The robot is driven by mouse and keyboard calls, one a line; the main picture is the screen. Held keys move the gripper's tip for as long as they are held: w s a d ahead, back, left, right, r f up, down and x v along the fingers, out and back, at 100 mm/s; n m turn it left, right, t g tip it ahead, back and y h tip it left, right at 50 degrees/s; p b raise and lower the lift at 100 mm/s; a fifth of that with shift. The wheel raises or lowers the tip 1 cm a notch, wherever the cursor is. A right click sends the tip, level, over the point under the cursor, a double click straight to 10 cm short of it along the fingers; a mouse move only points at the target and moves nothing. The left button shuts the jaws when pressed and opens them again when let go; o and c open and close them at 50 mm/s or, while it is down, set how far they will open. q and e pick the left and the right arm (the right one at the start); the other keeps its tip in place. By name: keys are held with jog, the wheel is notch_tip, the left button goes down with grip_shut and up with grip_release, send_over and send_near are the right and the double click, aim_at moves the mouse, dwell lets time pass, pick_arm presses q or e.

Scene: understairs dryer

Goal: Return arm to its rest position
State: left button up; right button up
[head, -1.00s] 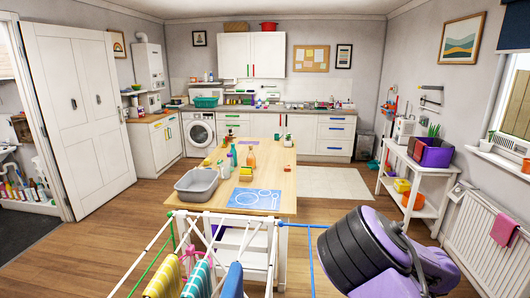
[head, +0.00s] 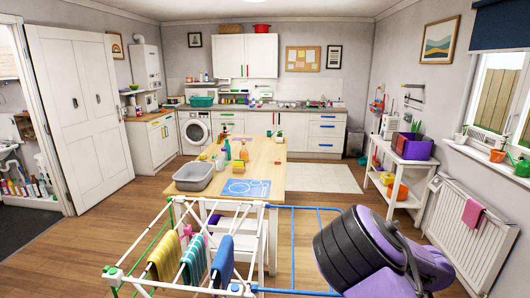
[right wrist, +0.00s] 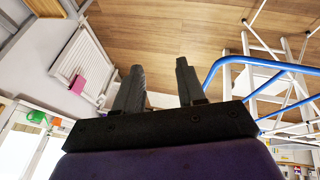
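My right arm (head: 365,250), purple and black, fills the lower right of the head view, bent close to the camera. Its gripper is out of that view. In the right wrist view my right gripper (right wrist: 159,67) shows two dark fingers standing apart with nothing between them. The floor lies beyond them. My left arm and left gripper are not in view.
A drying rack (head: 285,208) with several cloths stands close in front; its blue rail (right wrist: 262,60) is right of the fingers. A table (head: 262,165) stands behind. A radiator (head: 470,232) and white shelf (head: 405,178) line the right. Floor between is clear.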

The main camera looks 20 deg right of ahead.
jog(key=s+a+f+t+y+b, duration=0.2)
jog(key=a+f+t+b, duration=0.15)
jog(key=a+f, duration=0.85)
pick_arm(q)
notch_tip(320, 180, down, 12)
jog(key=b, duration=0.8)
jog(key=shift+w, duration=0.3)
pick_arm(e)
jog(key=s+a+f+m+g, duration=0.1)
jog(key=s+a+f, duration=0.2)
jog(key=s+f, duration=0.3)
jog(key=s+a+f+m+g+h, duration=0.1)
jog(key=s+a+f+m, duration=0.1)
jog(key=s+a+f, duration=0.2)
jog(key=s+a+f+m+g, duration=0.1)
jog(key=s+a+f+g, duration=0.1)
jog(key=s+f, duration=0.7)
jog(key=shift+s+a+f+m, duration=0.2)
jog(key=shift+s+a+m, duration=0.1)
jog(key=shift+s+a, duration=0.45)
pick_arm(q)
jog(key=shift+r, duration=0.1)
